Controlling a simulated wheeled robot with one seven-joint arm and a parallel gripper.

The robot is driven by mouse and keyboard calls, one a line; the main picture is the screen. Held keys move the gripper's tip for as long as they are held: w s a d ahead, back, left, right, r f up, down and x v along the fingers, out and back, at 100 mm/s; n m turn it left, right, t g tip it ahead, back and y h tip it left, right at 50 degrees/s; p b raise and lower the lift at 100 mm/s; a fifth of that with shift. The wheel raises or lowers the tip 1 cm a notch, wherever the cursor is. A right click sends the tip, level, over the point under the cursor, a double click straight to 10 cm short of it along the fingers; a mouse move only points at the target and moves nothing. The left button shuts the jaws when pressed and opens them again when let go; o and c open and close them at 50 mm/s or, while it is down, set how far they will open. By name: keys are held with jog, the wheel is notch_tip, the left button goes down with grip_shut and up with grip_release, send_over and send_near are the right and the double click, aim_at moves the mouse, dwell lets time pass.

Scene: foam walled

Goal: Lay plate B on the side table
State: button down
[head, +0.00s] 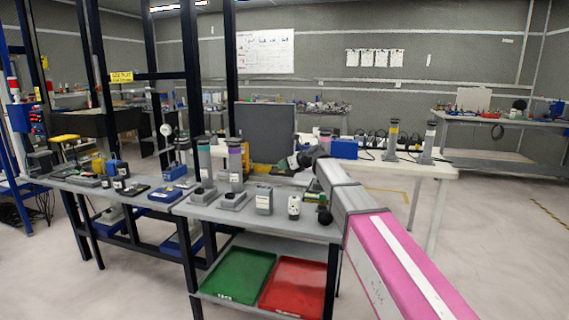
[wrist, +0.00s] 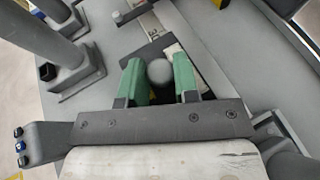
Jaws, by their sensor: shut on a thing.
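In the wrist view my gripper (wrist: 158,80) has its two green fingers on either side of a round grey knob (wrist: 159,71), and it is shut on this knob. A dark flat plate (wrist: 138,50) with a pale strip beside it shows just beyond the fingers. I cannot tell whether the knob belongs to this plate, and no letter B is readable. In the head view my gripper (head: 296,162) is at the far end of my arm, over the back of the grey table (head: 255,222). What it holds is too small to make out there. I cannot tell which table is the side table.
Grey posts on square bases (wrist: 75,75) stand left of my gripper in the wrist view. On the grey table are a label-bearing block (head: 264,201) and a white cylinder (head: 294,207). Green (head: 238,276) and red (head: 292,284) trays lie below. A pale table (head: 425,168) stands behind.

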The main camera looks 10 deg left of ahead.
jog(key=s+f, duration=0.1)
jog(key=s, duration=0.1)
jog(key=s+f, duration=0.2)
jog(key=s, duration=0.1)
jog(key=s+f, duration=0.1)
jog(key=s, duration=0.1)
jog(key=shift+s+a+f, duration=0.2)
jog(key=shift+s+a, duration=0.05)
jog(key=shift+f, duration=2)
jog(key=c, duration=0.9)
grip_release()
jog(key=shift+f, duration=0.1)
jog(key=shift+o, duration=0.2)
jog(key=shift+v, duration=3.75)
